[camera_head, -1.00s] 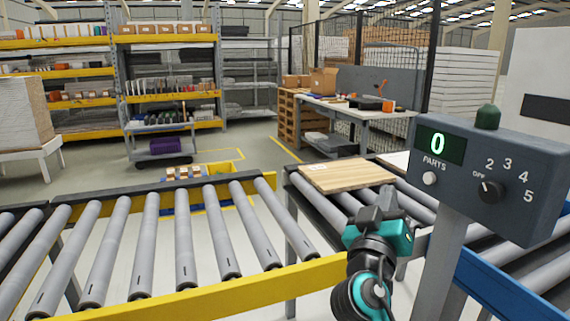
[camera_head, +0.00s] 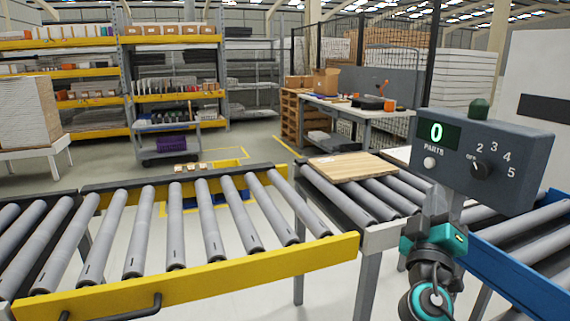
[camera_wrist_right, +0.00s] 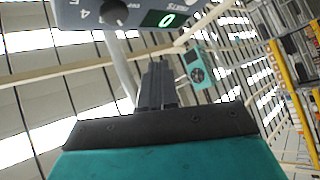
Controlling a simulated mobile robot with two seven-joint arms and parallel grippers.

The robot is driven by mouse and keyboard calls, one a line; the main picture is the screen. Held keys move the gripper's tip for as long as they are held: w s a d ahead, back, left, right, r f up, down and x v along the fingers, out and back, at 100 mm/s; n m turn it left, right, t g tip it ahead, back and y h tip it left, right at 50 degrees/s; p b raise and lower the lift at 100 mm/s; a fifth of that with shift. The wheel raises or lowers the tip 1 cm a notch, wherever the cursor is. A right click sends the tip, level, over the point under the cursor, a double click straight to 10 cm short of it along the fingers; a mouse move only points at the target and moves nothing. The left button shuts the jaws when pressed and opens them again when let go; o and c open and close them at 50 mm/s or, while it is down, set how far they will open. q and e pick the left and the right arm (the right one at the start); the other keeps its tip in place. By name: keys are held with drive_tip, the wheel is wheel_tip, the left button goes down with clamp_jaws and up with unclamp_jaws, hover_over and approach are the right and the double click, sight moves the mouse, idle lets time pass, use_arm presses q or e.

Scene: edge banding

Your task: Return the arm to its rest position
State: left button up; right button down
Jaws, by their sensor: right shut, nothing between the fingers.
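My right gripper (camera_head: 436,204) is at the lower right of the head view, pointing up, in front of the control box post. It is shut and empty. Its dark fingers also show in the right wrist view (camera_wrist_right: 157,90), closed together. The grey control box (camera_head: 484,158) stands to the upper right of the gripper, apart from it as far as I can see. Its green display reads 0, and it has a white button, a dark dial and a green dome on top. The box also shows at the top of the wrist view (camera_wrist_right: 138,14), upside down. My left gripper is out of view.
A yellow-edged roller conveyor (camera_head: 193,273) spans the left and front. A wooden panel (camera_head: 350,167) lies on the rollers behind my right arm. A blue-edged conveyor (camera_head: 525,262) is at the right. Shelves and a workbench (camera_head: 350,112) stand farther back.

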drive_tip(key=d+r+n+t+y, duration=0.1)
drive_tip(key=d+r+n+t, duration=0.1)
drive_tip(key=d+n, duration=0.4)
drive_tip(key=s+f+g+y, duration=0.3)
drive_tip(key=s+f+g, duration=0.1)
drive_tip(key=f, duration=1)
drive_tip(key=s+f+g+y, duration=0.4)
drive_tip(key=s+f, duration=0.1)
drive_tip(key=f, duration=0.8)
drive_tip(key=s+a+f+m+g+y, duration=0.1)
drive_tip(key=s+a+f+g+y, duration=0.15)
drive_tip(key=s+f, duration=0.45)
drive_tip(key=s+a+f+m+g+y, duration=0.1)
drive_tip(key=s+a+f+m+g, duration=0.15)
drive_tip(key=s+f, duration=0.45)
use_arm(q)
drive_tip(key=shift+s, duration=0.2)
use_arm(e)
drive_tip(key=s+a+r+m, duration=0.1)
drive_tip(key=a+m, duration=0.3)
drive_tip(key=a, duration=0.6)
drive_tip(key=shift+s+t, duration=0.15)
drive_tip(key=shift+t, duration=0.15)
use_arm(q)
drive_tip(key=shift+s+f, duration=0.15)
use_arm(e)
drive_tip(key=shift+d+r+m, duration=0.1)
drive_tip(key=shift+m, duration=0.15)
drive_tip(key=c, duration=1.8)
unclamp_jaws()
